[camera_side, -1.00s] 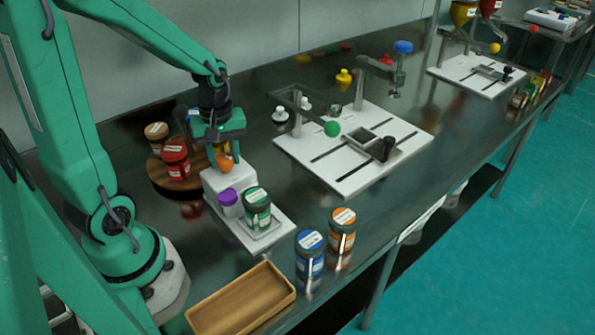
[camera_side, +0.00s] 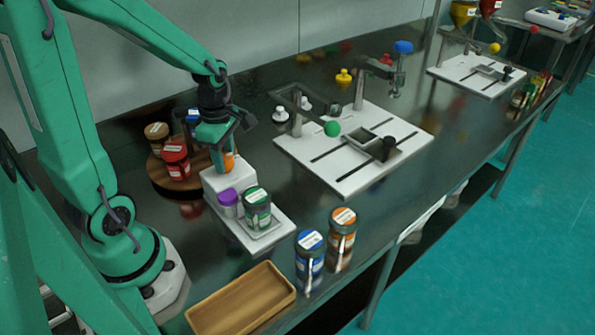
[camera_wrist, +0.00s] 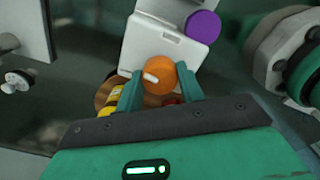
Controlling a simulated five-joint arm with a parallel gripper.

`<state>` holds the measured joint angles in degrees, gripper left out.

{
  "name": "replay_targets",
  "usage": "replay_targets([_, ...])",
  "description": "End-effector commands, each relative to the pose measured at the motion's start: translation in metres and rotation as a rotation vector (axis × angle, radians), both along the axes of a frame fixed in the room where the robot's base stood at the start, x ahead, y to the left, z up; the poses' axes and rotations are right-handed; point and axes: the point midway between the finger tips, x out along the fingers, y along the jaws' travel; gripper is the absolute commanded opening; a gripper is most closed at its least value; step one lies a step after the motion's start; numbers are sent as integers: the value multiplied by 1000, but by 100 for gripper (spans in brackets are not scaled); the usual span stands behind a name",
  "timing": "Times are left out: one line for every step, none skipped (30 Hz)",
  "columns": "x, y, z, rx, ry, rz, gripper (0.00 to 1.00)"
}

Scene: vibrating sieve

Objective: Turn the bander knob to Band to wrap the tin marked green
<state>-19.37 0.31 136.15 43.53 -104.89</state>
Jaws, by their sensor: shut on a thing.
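The green-marked tin (camera_side: 257,209) stands upright on the bander's plate. A purple part (camera_side: 228,203) sits beside it and also shows in the wrist view (camera_wrist: 203,26).
A round wooden stand (camera_side: 170,184) holds red and other jars behind the bander. Blue (camera_side: 309,256) and orange (camera_side: 342,236) tins stand in front, near an empty wooden tray (camera_side: 240,302). A white slotted station (camera_side: 345,175) lies to the right.

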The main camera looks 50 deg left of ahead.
Motion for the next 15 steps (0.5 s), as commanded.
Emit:
replay_targets([0,1,1,1,-1,47,15])
replay_targets([0,1,1,0,0,75,15])
replay_targets([0,1,1,0,0,114,15])
replay_targets([0,1,1,0,0,142,15])
replay_targets([0,1,1,0,0,170,15])
replay_targets([0,1,1,0,0,209,15])
replay_targets([0,1,1,0,0,237,15])
replay_targets([0,1,1,0,0,266,15])
replay_targets([0,1,1,0,0,304,15])
replay_targets([0,1,1,0,0,332,15])
replay_targets([0,1,1,0,0,360,15])
replay_targets([0,1,1,0,0,396,15])
replay_targets([0,1,1,0,0,423,15])
replay_targets([0,1,1,0,0,449,15])
replay_targets([0,1,1,0,0,482,15])
